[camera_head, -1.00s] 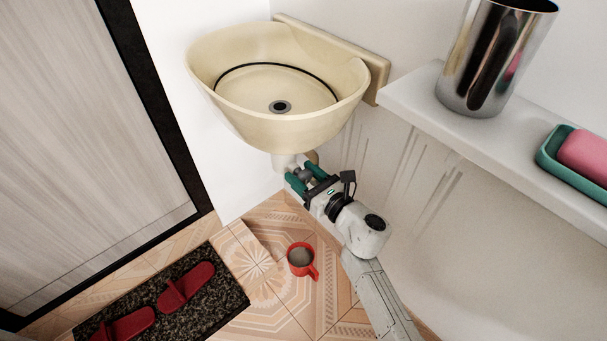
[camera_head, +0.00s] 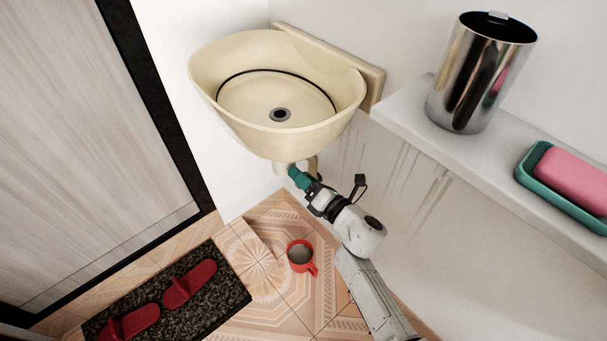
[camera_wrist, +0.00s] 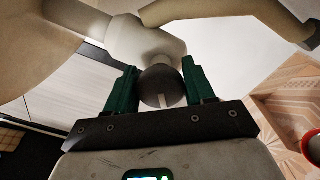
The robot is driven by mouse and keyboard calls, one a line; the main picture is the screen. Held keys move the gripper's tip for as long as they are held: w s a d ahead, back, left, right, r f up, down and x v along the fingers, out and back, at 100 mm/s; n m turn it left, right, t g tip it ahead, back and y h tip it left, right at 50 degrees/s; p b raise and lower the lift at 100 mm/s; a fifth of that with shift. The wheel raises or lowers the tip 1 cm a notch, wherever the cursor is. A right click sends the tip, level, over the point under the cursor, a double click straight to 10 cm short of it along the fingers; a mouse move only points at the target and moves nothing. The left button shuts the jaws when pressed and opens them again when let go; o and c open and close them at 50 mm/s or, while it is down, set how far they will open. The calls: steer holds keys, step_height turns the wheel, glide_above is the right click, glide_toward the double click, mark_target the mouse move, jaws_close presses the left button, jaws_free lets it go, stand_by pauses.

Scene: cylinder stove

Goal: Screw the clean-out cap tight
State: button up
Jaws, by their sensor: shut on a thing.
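The clean-out cap (camera_wrist: 162,87) is a dark round cap on the white trap (camera_wrist: 145,42) under the sink. It shows between the green fingers of my gripper (camera_wrist: 160,88) in the wrist view. My gripper (camera_head: 297,178) is shut on the cap, one finger on each side. In the head view the cap is hidden behind the gripper. I cannot tell how far the cap is threaded on.
A red mug (camera_head: 301,256) stands on the tiled floor below the gripper. A dark mat (camera_head: 215,312) with red slippers lies at the left. A white shelf (camera_head: 400,117) at right holds a steel canister (camera_head: 480,75) and pink soap in a green dish (camera_head: 527,172).

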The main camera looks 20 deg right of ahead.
steer(key=m+p, duration=0.3)
steer(key=m, duration=0.4)
steer(key=shift+d+f, duration=0.1)
steer(key=m+p, duration=0.1)
steer(key=m, duration=0.3)
steer(key=shift+p, duration=0.3)
steer(key=m+p, duration=0.1)
steer(key=m, duration=0.2)
steer(key=shift+f+m, duration=0.15)
steer(key=shift+m, duration=0.15)
steer(key=m+p, duration=0.2)
steer(key=m, duration=0.3)
steer(key=shift+f, duration=0.15)
steer(key=m, duration=0.3)
steer(key=m+p, duration=0.1)
steer(key=m, duration=0.1)
steer(key=shift+s+a+f+m, duration=0.1)
steer(key=shift+a+m, duration=0.1)
steer(key=shift+m, duration=0.2)
steer(key=o, duration=0.9)
